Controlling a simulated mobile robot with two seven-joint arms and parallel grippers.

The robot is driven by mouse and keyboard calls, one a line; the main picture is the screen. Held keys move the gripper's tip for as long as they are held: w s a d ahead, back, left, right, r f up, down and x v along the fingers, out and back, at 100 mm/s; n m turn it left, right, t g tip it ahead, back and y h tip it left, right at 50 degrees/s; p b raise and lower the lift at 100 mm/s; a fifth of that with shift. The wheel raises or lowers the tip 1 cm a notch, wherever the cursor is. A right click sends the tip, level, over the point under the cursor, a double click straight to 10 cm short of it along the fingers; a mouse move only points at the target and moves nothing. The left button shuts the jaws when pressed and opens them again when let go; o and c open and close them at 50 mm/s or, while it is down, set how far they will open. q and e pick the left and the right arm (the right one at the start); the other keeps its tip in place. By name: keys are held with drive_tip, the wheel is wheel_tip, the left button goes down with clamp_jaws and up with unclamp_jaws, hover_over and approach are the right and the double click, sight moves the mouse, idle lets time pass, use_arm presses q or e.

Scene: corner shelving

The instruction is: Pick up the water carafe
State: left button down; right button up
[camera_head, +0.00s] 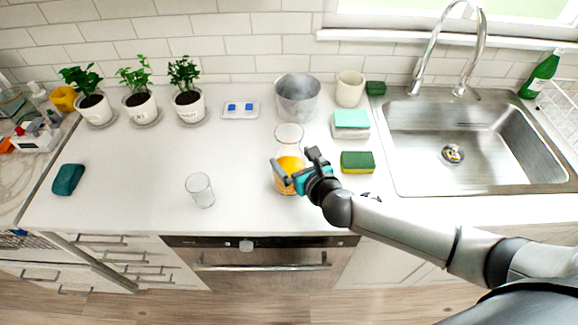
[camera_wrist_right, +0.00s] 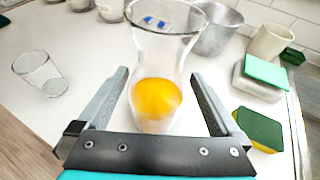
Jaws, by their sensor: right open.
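The water carafe (camera_head: 289,138) is clear glass with orange-yellow contents in its lower part. It stands upright on the white counter near the front, and also shows in the right wrist view (camera_wrist_right: 165,48). My right gripper (camera_head: 286,179) is open at the carafe. In the right wrist view its two fingers (camera_wrist_right: 160,92) lie on either side of the carafe's lower body, with visible gaps. The fingers partly cover the carafe in the head view. My left gripper is not in view.
An empty glass (camera_head: 200,190) stands left of the carafe. A metal pot (camera_head: 297,98) and a beige cup (camera_head: 349,88) stand behind. A green-yellow sponge (camera_head: 357,162) lies close on the right, before the sink (camera_head: 460,150). The counter's left-middle is mostly clear.

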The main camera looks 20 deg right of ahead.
drive_tip(key=shift+b+x, duration=0.45)
drive_tip(key=shift+x, duration=2.4)
drive_tip(key=shift+f, duration=0.1)
drive_tip(key=shift+c, duration=0.2)
drive_tip(key=shift+s, duration=0.1)
clamp_jaws()
